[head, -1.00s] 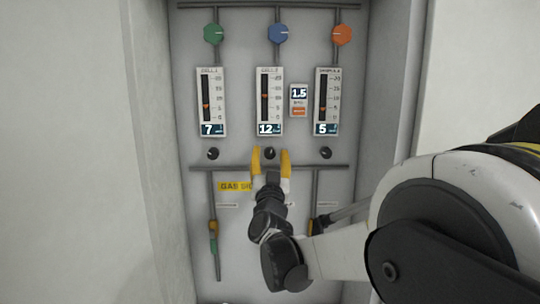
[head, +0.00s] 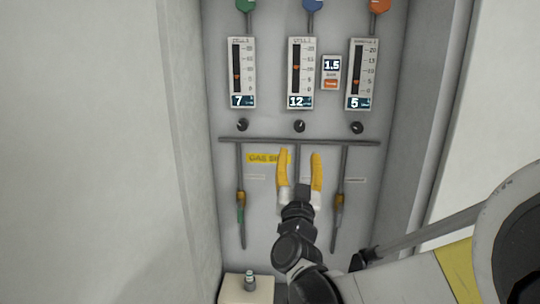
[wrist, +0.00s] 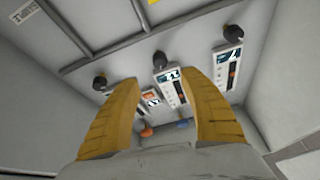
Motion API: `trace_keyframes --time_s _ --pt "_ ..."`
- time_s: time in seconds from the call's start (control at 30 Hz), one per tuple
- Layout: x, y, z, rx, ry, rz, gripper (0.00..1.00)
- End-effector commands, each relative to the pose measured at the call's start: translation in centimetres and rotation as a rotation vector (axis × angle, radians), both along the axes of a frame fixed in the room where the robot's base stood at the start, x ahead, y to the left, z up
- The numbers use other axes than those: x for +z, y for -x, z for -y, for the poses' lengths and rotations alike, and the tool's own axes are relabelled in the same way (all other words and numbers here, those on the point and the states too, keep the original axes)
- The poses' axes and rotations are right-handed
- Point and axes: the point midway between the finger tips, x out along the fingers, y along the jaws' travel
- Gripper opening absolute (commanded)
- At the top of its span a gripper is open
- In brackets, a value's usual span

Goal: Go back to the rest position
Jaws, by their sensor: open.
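My gripper (head: 299,172) has yellow fingers spread apart with nothing between them. In the head view it is in front of the gas panel (head: 270,220), below the middle black knob (head: 299,126) and the horizontal pipe (head: 300,141). It also shows in the wrist view (wrist: 165,100), with the fingers framing the middle flow meter (wrist: 172,88). Three flow meters read 7 at the left (head: 242,72), 12 in the middle (head: 301,72) and 5 at the right (head: 363,74). My arm comes in from the lower right.
Green (head: 245,4), blue (head: 313,4) and orange (head: 379,5) knobs are cut off at the top. A pale box (head: 247,290) with a small fitting stands at the bottom. Side walls (head: 190,150) close in the recess. A yellow label (head: 263,158) is partly hidden by a finger.

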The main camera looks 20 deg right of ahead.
Motion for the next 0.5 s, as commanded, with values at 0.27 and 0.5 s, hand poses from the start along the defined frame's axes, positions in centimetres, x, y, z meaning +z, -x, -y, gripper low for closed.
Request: trace_keyframes --time_s 0.27,0.5 --pt "-0.6 -0.1 -0.6 0.025 0.003 -0.015 0.51" --pt "-10.8 0.4 -9.1 0.358 0.026 -0.327 0.51"
